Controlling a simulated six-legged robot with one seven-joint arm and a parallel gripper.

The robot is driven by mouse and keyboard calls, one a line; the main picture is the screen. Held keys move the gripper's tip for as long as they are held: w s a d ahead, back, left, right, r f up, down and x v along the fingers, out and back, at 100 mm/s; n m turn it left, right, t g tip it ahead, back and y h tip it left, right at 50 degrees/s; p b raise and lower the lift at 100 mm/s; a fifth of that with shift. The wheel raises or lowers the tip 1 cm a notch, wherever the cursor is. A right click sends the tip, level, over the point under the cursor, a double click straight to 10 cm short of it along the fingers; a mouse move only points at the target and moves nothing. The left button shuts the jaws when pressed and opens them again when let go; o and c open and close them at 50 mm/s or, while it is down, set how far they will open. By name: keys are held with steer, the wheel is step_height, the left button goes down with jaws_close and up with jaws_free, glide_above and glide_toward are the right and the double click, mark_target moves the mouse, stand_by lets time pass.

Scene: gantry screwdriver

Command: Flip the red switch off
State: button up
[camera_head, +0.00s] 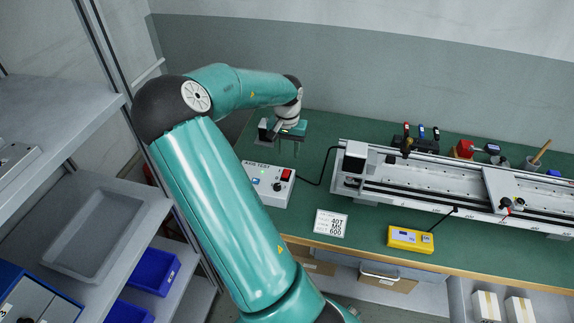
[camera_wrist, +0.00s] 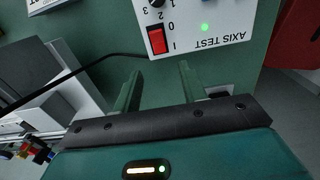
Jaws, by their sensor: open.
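The red rocker switch (camera_head: 286,174) sits on a white control box (camera_head: 268,192) marked AXIS TEST, on the green bench. In the wrist view the switch (camera_wrist: 157,40) lies in a black frame, with marks 0 and I beside it. A green light glows on the box (camera_wrist: 215,42). I cannot tell for sure which side of the switch is pressed. My gripper (camera_head: 286,148) is above the bench, just behind the box. In the wrist view its two fingers (camera_wrist: 160,76) are apart and empty, pointing towards the switch and not touching it.
A black cable runs from the box to a long linear gantry (camera_head: 420,185) on the right. A printed card (camera_head: 331,223) and a yellow meter (camera_head: 410,239) lie near the bench's front edge. Grey shelves with blue bins (camera_head: 155,270) stand at left.

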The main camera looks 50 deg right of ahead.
mark_target(287, 170)
step_height(287, 170, down, 8)
steer(key=shift+r, duration=0.25)
